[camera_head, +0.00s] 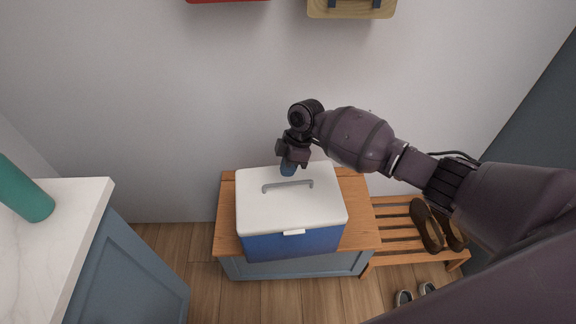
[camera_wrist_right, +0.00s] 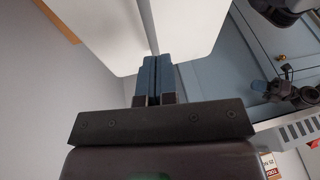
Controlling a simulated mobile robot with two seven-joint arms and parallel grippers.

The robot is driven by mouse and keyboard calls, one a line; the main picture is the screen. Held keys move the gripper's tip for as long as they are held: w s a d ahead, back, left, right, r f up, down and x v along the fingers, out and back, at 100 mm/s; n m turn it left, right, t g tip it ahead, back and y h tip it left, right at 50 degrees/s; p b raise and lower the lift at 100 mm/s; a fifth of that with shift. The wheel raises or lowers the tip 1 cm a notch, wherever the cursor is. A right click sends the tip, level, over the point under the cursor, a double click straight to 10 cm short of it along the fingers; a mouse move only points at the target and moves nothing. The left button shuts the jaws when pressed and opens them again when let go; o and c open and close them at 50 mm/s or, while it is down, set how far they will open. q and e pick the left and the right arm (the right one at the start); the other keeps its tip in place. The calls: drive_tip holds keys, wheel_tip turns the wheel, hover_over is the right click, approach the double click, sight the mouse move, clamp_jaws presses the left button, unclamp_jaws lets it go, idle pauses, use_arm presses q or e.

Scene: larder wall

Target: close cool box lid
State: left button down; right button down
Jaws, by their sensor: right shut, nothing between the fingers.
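The cool box (camera_head: 292,244) has a blue body and stands on a small wooden-topped bench. Its white lid (camera_head: 290,211) lies flat over the body, with a grey handle (camera_head: 288,185) on top and a white latch tab at the front. My right gripper (camera_head: 289,168) is shut and empty, pointing down at the rear part of the lid, behind the handle. In the right wrist view its blue fingertips (camera_wrist_right: 152,62) are together against the white lid (camera_wrist_right: 110,30); I cannot tell whether they touch it. A dark mechanism that looks like my left gripper (camera_wrist_right: 285,88) shows small there, its jaws unclear.
The bench top (camera_head: 226,215) shows around the box. A slatted rack (camera_head: 395,222) with brown shoes (camera_head: 427,226) stands at right. At left is a white counter (camera_head: 60,225) with a green bottle (camera_head: 24,190). The wall behind is bare at this height.

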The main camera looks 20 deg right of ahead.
sight(287, 203)
drive_tip(key=shift+s+f+t+p, duration=0.25)
drive_tip(key=shift+s+t+p, duration=0.15)
drive_tip(key=shift+s, duration=0.1)
drive_tip(key=s+f+t, duration=0.1)
drive_tip(key=s+f+t+p, duration=0.1)
drive_tip(key=f, duration=0.1)
drive_tip(key=s+f+t+h, duration=0.1)
drive_tip(key=shift+s+a+f+n+t, duration=0.2)
drive_tip(key=shift+a+f+n+t, duration=0.1)
drive_tip(key=shift+a, duration=0.1)
drive_tip(key=shift+s+f, duration=0.2)
drive_tip(key=shift+f, duration=0.35)
drive_tip(key=shift+s+f, duration=0.15)
drive_tip(key=shift+f, duration=0.25)
use_arm(q)
drive_tip(key=shift+r, duration=0.85)
drive_tip(key=shift+s+a+f, duration=0.15)
drive_tip(key=shift+s, duration=0.15)
